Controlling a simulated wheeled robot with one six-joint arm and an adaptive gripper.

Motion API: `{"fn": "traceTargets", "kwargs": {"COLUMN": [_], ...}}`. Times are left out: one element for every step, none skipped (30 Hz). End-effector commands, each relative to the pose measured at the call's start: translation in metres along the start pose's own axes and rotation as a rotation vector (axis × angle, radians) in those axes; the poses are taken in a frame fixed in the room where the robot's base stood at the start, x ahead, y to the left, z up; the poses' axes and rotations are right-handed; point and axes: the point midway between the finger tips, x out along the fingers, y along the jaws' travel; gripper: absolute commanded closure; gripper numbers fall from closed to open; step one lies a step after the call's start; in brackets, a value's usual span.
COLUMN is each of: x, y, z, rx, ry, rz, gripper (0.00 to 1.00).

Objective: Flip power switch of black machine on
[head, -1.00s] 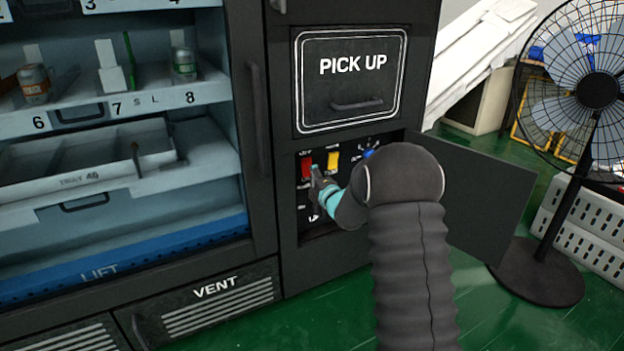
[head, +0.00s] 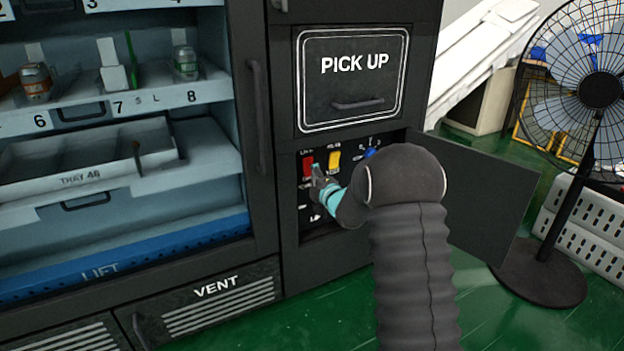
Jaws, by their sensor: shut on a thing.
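The black machine (head: 262,225) is a vending cabinet with a small open compartment under its PICK UP hatch. On the panel inside I see a red switch (head: 307,164), a yellow switch (head: 334,160) to its right, and a blue knob (head: 370,152) farther right. My gripper (head: 316,170) is at the red switch's lower right side, with its fingers shut on it. The fingertips are small in view and their exact contact is hard to see. My arm hides the lower right part of the panel.
The compartment's door (head: 487,198) stands open to the right of my arm. A black standing fan (head: 600,90) is farther right, by white crates (head: 578,240). Shelves with bottles (head: 35,82) are at the left. Green floor (head: 330,320) is clear in front.

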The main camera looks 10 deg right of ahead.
Motion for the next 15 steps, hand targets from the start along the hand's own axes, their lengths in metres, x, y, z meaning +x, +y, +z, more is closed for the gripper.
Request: {"fn": "traceTargets", "kwargs": {"x": [0.0010, 0.0014, 0.0020, 0.0025, 0.0030, 0.0036, 0.0040, 0.0044, 0.0047, 0.0049, 0.0051, 0.0051, 0.0051, 0.0051, 0.0051], "y": [-0.0013, -0.0014, -0.0015, -0.0016, -0.0017, -0.0018, -0.0018, -0.0017, -0.0015, -0.0013, -0.0010, -0.0008, -0.0007, -0.0006, -0.0006], "z": [-0.0002, -0.0002, -0.0002, -0.0002, -0.0002, -0.0002, -0.0002, -0.0002, -0.0001, -0.0001, -0.0001, -0.0001, -0.0001, -0.0001, -0.0001], "rx": [0.000, 0.000, -0.001, -0.001, -0.001, -0.001, -0.001, -0.001, -0.001, -0.001, -0.001, -0.001, -0.001, -0.001, -0.001], "ry": [0.000, 0.000, 0.000, 0.000, 0.000, 0.000, 0.000, 0.000, 0.000, 0.000, 0.000, 0.000, 0.000, 0.000, 0.000], "rz": [0.001, 0.001, 0.001, 0.001, 0.000, 0.000, 0.000, 0.000, 0.000, -0.001, -0.001, -0.001, -0.001, -0.001, -0.001], "gripper": [1.00, 1.00, 1.00, 1.00, 1.00, 1.00, 1.00, 1.00, 1.00, 1.00, 1.00, 1.00, 1.00, 1.00, 1.00]}}
